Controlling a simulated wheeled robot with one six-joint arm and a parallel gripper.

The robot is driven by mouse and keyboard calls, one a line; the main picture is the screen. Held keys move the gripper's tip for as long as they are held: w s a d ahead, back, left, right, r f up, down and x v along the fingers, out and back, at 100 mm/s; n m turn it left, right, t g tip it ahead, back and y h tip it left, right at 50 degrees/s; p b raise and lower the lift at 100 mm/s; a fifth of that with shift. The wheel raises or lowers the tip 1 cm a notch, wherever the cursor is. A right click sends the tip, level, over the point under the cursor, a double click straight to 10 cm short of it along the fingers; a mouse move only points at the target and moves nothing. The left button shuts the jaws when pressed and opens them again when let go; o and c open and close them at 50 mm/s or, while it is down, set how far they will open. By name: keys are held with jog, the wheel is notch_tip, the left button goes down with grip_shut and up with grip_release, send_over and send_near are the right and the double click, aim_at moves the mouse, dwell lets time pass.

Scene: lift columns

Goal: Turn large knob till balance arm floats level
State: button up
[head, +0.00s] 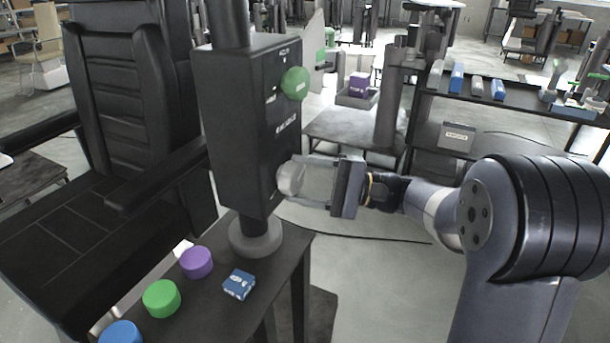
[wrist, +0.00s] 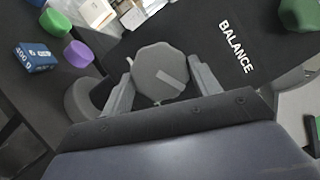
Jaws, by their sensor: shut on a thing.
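The large grey knob (head: 291,179) sits low on the front face of a black box (head: 245,120) on a column. My gripper (head: 305,182) reaches in from the right and is shut on the knob, one finger on each side. In the wrist view the knob (wrist: 160,72) is a faceted grey disc with a lighter bar mark, between the two fingers (wrist: 162,84). The word BALANCE shows on the black face beside it. A green knob (head: 295,82) is higher on the same face. I cannot make out a balance arm or whether it is level.
A dark table (head: 215,300) under the column holds purple (head: 197,262), green (head: 162,298) and blue (head: 121,332) cylinders and a small blue box (head: 239,284). A black chair (head: 110,130) stands close on the left. A shelf (head: 520,105) with small items is behind my arm.

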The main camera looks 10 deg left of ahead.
dwell(0.4)
jog(key=o, duration=1)
jog(key=shift+c, duration=0.2)
jog(key=shift+d, duration=0.1)
jog(key=d+f, duration=0.1)
jog(key=d, duration=0.9)
jog(key=shift+w+d+f+b, duration=0.2)
jog(key=shift+d+f+b, duration=0.1)
jog(key=shift+f+b, duration=0.1)
